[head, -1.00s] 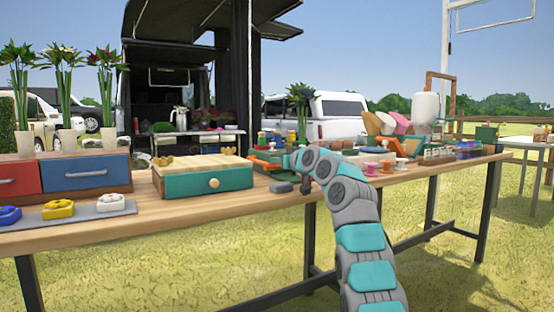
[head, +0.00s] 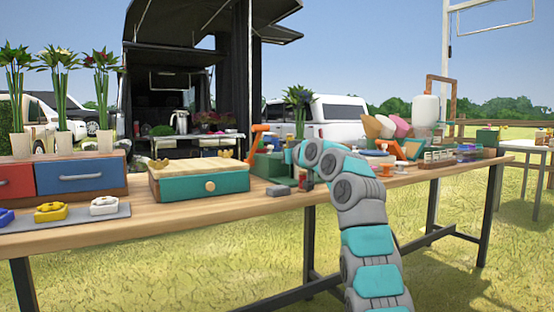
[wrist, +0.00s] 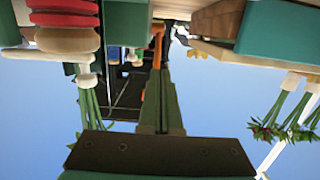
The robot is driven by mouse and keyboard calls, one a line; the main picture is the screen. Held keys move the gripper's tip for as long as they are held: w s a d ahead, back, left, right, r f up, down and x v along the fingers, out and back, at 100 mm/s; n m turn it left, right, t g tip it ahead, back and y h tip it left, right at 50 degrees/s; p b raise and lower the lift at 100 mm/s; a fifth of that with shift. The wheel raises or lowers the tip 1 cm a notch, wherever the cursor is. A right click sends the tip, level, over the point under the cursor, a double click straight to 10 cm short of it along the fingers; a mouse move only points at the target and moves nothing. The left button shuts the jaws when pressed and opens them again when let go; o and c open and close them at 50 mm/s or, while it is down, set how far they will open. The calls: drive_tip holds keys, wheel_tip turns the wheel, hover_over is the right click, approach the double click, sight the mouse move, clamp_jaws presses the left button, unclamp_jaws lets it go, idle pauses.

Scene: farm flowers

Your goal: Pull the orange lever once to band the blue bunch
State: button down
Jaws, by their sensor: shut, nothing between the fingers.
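The orange lever (head: 258,133) stands up from a green machine (head: 268,163) on the table, left of my arm's end in the head view. In the wrist view, which is upside down, the orange lever (wrist: 157,48) shows beyond my gripper (wrist: 161,75). My gripper is shut with nothing held. I cannot tell whether its fingertips touch the lever. In the head view my arm hides the fingers. A bunch (head: 298,100) with green stems and dark leaves stands behind the arm's end. Its flower colour is unclear.
A teal box with a wooden lid (head: 205,183) stands left of the machine. A small grey block (head: 278,190) lies at the table's front edge. Cones (head: 380,127) and a wooden frame stand right of my arm. Potted flowers (head: 62,143) stand far left.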

sight(290, 187)
drive_tip(key=shift+s+d+f+b, duration=0.4)
drive_tip(key=shift+s+d+f, duration=0.25)
drive_tip(key=shift+s+f, duration=0.25)
drive_tip(key=shift+s+d+f+b, duration=0.35)
drive_tip(key=shift+s+d+f, duration=0.3)
drive_tip(key=shift+s, duration=0.3)
drive_tip(key=shift+s+d+f+b, duration=0.2)
drive_tip(key=shift+s+f+b, duration=0.05)
drive_tip(key=shift+f+b, duration=0.35)
drive_tip(key=shift+s+d+f+b, duration=0.15)
drive_tip(key=shift+s+d+b, duration=0.2)
drive_tip(key=shift+s+b, duration=0.35)
